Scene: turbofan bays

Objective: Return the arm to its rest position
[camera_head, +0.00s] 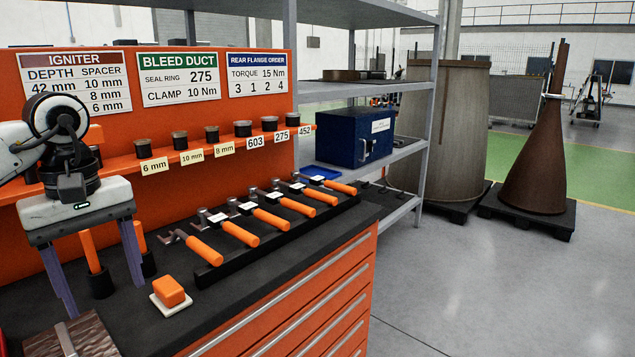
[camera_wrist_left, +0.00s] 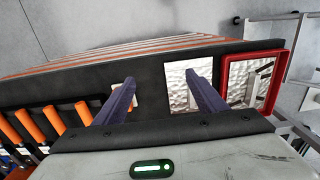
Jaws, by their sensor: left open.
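My left gripper (camera_head: 106,300) hangs over the left end of the dark bench top, its two purple-grey fingers pointing down and well apart. Nothing is between the fingertips. In the wrist view the open fingers (camera_wrist_left: 160,80) reach over the bench, with a silver textured plate (camera_wrist_left: 188,85) below and near the right finger. My left arm (camera_head: 70,140) comes in from the left, in front of the orange back panel. My right arm and gripper do not show in either view.
Orange-handled tools (camera_head: 240,234) lie in a row on a black rack. Orange upright handles (camera_head: 91,250) stand close behind the fingers. An orange block on a white pad (camera_head: 170,308) lies right of the gripper. A red tray (camera_wrist_left: 274,84) shows in the wrist view.

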